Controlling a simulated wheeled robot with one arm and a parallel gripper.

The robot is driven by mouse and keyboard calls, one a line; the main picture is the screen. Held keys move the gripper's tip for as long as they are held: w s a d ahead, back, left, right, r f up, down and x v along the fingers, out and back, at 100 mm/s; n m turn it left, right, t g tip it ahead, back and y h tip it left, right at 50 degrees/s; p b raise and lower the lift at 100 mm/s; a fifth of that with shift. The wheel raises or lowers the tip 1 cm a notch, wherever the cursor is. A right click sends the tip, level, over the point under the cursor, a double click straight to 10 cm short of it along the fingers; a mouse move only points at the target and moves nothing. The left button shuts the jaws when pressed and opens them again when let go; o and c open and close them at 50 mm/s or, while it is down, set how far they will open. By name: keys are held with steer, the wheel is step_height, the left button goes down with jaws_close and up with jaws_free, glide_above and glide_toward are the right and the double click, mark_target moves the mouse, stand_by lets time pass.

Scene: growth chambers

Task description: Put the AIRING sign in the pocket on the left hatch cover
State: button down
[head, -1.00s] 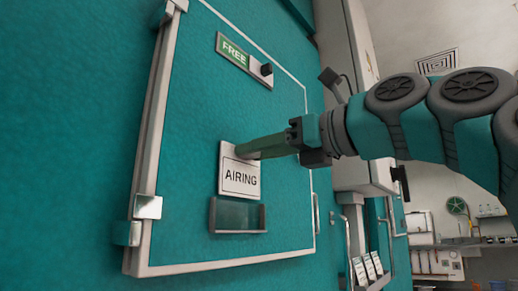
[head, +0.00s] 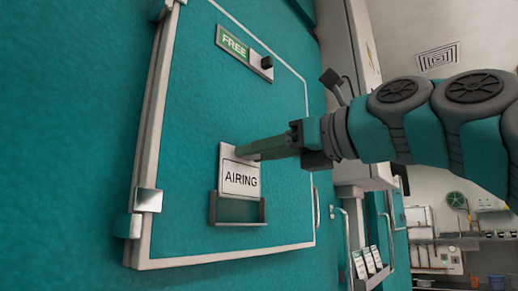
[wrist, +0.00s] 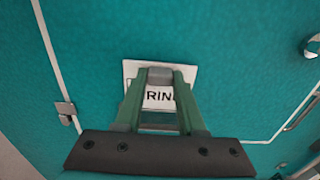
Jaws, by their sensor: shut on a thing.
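The white AIRING sign (head: 240,180) is upright against the teal hatch cover (head: 185,110). It also shows in the wrist view (wrist: 131,72), its lettering partly covered by the fingers. My gripper (head: 242,151) is shut on the sign's upper edge; its green fingers (wrist: 160,78) reach in from the right. The clear pocket (head: 238,222) with grey edges is on the cover just below. The sign's lower part overlaps the pocket's upper opening, between its side edges. I cannot tell how far its bottom edge is behind the front.
A green FREE label with a dark knob (head: 266,62) is on the cover above the sign. A metal hinge (head: 148,200) is at the cover's lower left. A rack of several white cards (head: 368,263) is at the lower right.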

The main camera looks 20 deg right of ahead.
steer(key=shift+f, duration=0.95)
stand_by(0.7)
steer(key=shift+f, duration=0.3)
steer(key=shift+f, duration=0.35)
stand_by(0.5)
steer(key=shift+c, duration=2.1)
jaws_free()
steer(key=shift+s, duration=0.1)
glide_toward(242, 175)
steer(key=shift+s+d, duration=0.35)
